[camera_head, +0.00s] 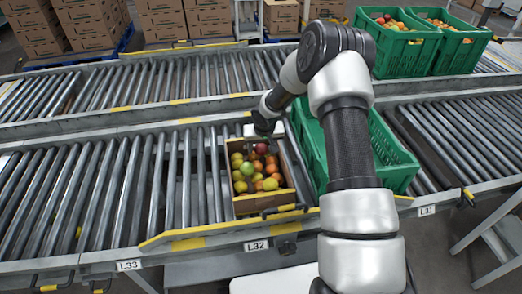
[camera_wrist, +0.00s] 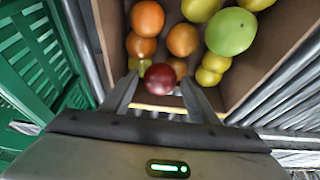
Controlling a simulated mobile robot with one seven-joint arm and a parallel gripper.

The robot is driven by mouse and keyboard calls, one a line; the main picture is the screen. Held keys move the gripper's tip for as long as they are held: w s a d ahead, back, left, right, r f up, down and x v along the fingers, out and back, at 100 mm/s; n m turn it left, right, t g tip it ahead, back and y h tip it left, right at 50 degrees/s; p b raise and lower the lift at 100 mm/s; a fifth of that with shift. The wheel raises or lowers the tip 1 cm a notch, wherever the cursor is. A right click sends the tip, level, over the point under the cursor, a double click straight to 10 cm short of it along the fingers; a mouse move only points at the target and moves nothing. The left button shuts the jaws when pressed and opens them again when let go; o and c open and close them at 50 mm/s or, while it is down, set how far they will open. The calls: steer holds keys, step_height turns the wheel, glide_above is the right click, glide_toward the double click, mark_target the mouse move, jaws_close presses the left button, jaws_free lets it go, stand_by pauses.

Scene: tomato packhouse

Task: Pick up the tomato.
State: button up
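A dark red tomato (camera_wrist: 160,77) sits between the tips of my gripper (camera_wrist: 159,86) in the wrist view, with a narrow gap showing on each side. My gripper's fingers are apart, pointing down at the far end of an open box (camera_wrist: 269,81). In the head view, the red tomato (camera_head: 261,148) shows just below my gripper (camera_head: 264,133), at the box's far end. The box (camera_head: 264,202) stands on the near roller conveyor and holds several yellow, orange and green tomatoes. A large green tomato (camera_wrist: 231,31) and an orange one (camera_wrist: 147,18) lie close by.
A green crate (camera_head: 400,170) stands right of the box, partly hidden by my arm. Two green crates (camera_head: 408,58) with tomatoes stand on the far conveyor. Cardboard cartons (camera_head: 190,18) are stacked behind. The rollers (camera_head: 100,190) left of the box are clear.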

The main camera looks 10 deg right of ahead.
steer(key=c, duration=0.6)
steer(key=shift+o, duration=0.2)
